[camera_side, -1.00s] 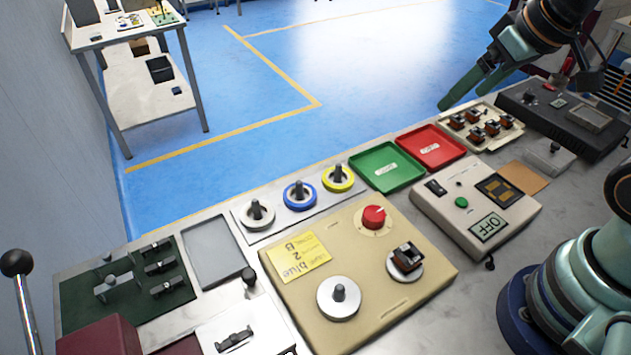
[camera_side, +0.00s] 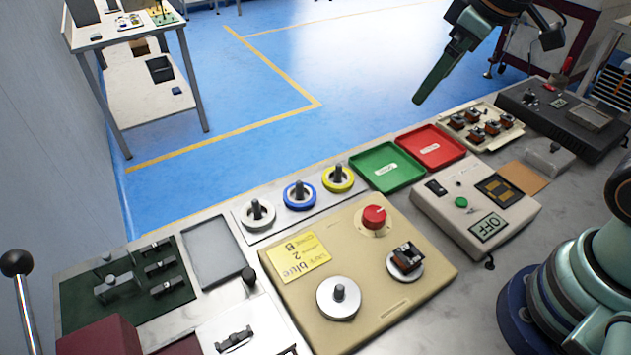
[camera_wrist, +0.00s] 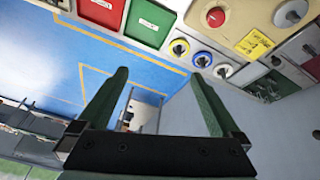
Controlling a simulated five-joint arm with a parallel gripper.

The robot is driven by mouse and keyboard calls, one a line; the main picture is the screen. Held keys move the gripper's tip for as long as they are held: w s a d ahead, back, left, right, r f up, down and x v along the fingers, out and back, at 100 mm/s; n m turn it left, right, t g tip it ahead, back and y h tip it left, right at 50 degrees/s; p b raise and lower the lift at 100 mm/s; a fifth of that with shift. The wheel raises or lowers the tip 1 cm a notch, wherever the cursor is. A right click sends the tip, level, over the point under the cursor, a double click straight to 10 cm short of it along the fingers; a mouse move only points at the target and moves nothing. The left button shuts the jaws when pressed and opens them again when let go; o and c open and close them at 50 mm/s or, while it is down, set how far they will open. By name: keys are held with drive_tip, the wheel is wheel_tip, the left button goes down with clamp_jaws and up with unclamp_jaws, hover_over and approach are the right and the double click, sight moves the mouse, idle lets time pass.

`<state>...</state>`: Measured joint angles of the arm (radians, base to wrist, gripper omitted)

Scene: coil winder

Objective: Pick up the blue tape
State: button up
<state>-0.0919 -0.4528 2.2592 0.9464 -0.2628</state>
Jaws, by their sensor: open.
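The blue tape (camera_side: 289,201) is a blue and white ring around a dark post on a pale plate, between the white tape (camera_side: 247,219) and the yellow tape (camera_side: 349,184). In the wrist view the blue tape (camera_wrist: 202,67) shows to the right of centre, beyond my right finger's tip. My gripper (camera_side: 418,101) hangs in the air above and behind the trays, well away from the tapes. In the wrist view my gripper (camera_wrist: 160,72) has its two green fingers wide apart with nothing between them.
The green tray (camera_side: 387,184) and red tray (camera_side: 431,162) lie right of the tapes. The beige winder (camera_side: 360,275), with a red knob (camera_side: 374,215) and a yellow note (camera_side: 300,257), stands in front. A grey control box (camera_side: 440,205) is at right. Air above the tapes is clear.

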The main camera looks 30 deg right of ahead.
drive_tip(key=w+a+f+n+g, duration=0.2)
drive_tip(key=w+a+f+n, duration=0.1)
drive_tip(key=w+a+n, duration=0.5)
drive_tip(key=n+g, duration=0.2)
drive_tip(key=n, duration=0.5)
hover_over(299, 181)
wheel_tip(299, 181, down, 10)
wheel_tip(299, 181, down, 12)
drive_tip(key=shift+f, duration=0.2)
drive_tip(key=c, duration=1.1)
drive_tip(key=shift+r, duration=0.1)
